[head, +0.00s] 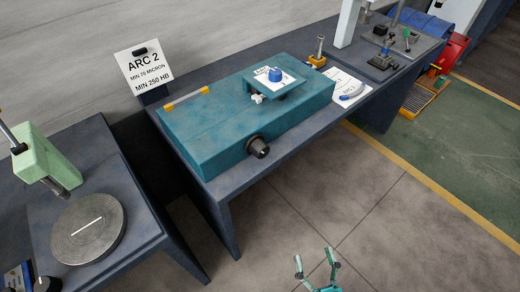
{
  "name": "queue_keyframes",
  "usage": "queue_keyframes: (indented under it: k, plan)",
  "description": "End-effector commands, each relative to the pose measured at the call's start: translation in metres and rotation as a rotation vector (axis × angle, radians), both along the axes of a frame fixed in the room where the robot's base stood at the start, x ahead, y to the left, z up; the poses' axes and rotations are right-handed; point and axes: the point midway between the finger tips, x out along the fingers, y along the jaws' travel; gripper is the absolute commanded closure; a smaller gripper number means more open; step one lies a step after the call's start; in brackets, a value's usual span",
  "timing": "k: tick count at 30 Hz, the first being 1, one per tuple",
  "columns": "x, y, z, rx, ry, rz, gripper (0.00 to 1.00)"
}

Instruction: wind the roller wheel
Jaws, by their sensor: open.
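My gripper (315,258) shows at the bottom edge, teal with two pale fingers spread apart, open and empty over the floor. It is well apart from the benches. A teal box-shaped machine (205,130) lies on the dark middle bench. A black round knob (258,147) sticks out of its front side. A blue knob (275,75) sits on a raised plate on its top. I cannot tell whether either knob is the roller wheel, and no section bender is clearly recognisable.
A left bench carries a round grey disc (89,228) and a green arm (48,160). A sign (143,67) stands behind the machine. Papers (346,86) and small stands are on the right. Grey floor (385,225) is free before the bench; a yellow line borders green floor.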

Motion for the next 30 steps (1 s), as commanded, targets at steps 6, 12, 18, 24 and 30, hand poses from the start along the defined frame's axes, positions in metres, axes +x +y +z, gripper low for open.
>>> queue_keyframes:
  k: [6, 12, 18, 24, 30]
  plan:
    - [0.073, 0.022, 0.002, 0.033, -0.105, 0.115, 0.22]
    - [0.139, 0.044, 0.010, 0.055, -0.167, 0.235, 0.22]
    - [0.190, 0.062, 0.020, 0.063, -0.196, 0.339, 0.22]
    - [0.212, 0.070, 0.026, 0.066, -0.201, 0.386, 0.22]
    - [0.225, 0.079, 0.032, 0.067, -0.203, 0.393, 0.22]
